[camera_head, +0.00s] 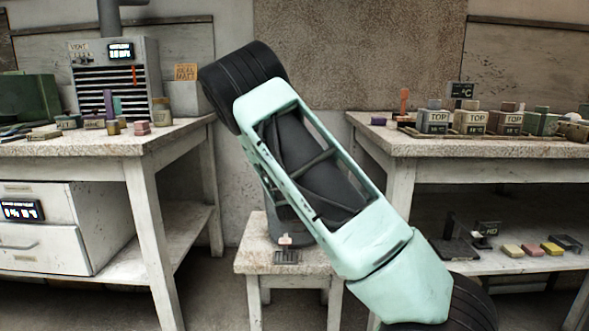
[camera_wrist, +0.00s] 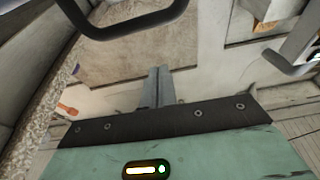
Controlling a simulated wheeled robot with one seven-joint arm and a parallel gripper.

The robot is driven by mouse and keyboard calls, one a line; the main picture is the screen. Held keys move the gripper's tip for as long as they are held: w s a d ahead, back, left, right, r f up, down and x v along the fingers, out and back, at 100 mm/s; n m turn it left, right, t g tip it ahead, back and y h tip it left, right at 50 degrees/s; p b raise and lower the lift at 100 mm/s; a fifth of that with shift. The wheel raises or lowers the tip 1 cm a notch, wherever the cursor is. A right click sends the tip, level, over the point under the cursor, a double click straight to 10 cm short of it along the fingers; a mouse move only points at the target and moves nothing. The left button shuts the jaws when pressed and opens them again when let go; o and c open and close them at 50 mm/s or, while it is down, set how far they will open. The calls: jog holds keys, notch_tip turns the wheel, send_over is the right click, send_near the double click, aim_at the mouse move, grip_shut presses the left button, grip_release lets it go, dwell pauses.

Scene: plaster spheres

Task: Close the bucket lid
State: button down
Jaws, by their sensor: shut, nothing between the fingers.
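A grey bucket (camera_head: 284,227) stands on a small pale stool (camera_head: 255,262) in the middle of the head view. My arm crosses in front of it and hides most of it. I cannot make out its lid or tell how far it is open. In the wrist view my gripper (camera_wrist: 158,86) shows as two grey fingers held together, empty. The gripper itself is hidden in the head view, so its distance from the bucket cannot be told.
A left table (camera_head: 80,143) carries a vent unit (camera_head: 115,78) and small blocks, with drawers below. A right table (camera_head: 480,147) holds several labelled boxes (camera_head: 470,121) and has a lower shelf. Dark curved bars (camera_wrist: 130,28), unclear in nature, cross the wrist view.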

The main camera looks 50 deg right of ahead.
jog(key=shift+t+h, duration=0.6)
jog(key=shift+h, duration=0.1)
jog(key=f+b, duration=0.2)
jog(key=a+f+b, duration=0.1)
jog(key=f, duration=0.1)
jog(key=shift+s+b, duration=0.35)
jog(key=shift+s, duration=0.05)
jog(key=shift+s+a+f+b, duration=0.15)
jog(key=shift+f+b, duration=0.45)
jog(key=shift+b, duration=0.1)
jog(key=shift+s+a+f+b, duration=0.1)
jog(key=shift+f+b, duration=0.45)
jog(key=shift+b, duration=0.1)
jog(key=shift+f, duration=0.15)
